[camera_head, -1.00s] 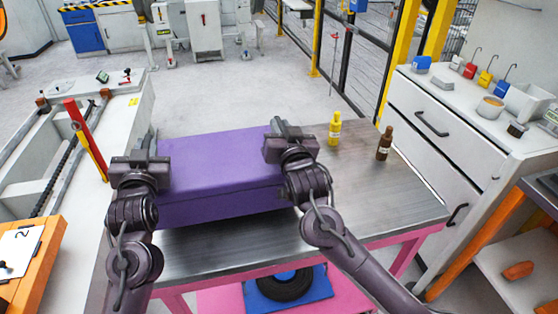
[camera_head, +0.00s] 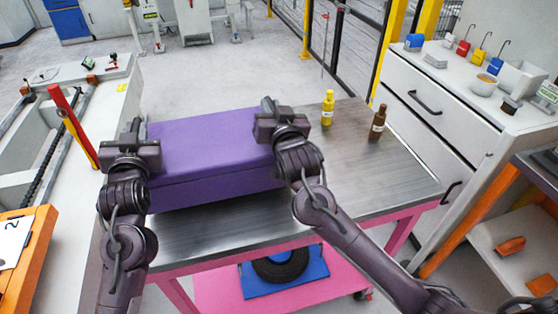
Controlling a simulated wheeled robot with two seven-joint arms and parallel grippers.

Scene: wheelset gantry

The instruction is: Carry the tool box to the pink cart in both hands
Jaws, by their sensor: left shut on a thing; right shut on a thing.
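The purple tool box (camera_head: 212,150) is at the left and middle of the pink cart's grey metal top (camera_head: 240,228). A dark strip shows under its front edge; I cannot tell whether it rests on the top or hangs just above it. My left gripper (camera_head: 131,150) is shut on the tool box at its left end. My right gripper (camera_head: 278,122) is shut on the tool box at its right end. The fingertips of both are hidden by the gripper bodies. The cart's pink lower shelf (camera_head: 222,290) shows below.
A yellow bottle (camera_head: 328,110) and a brown bottle (camera_head: 378,124) stand on the cart top, right of the box. A blue tray (camera_head: 315,268) with a black ring (camera_head: 280,266) lies on the lower shelf. A white drawer cabinet (camera_head: 440,110) stands at the right.

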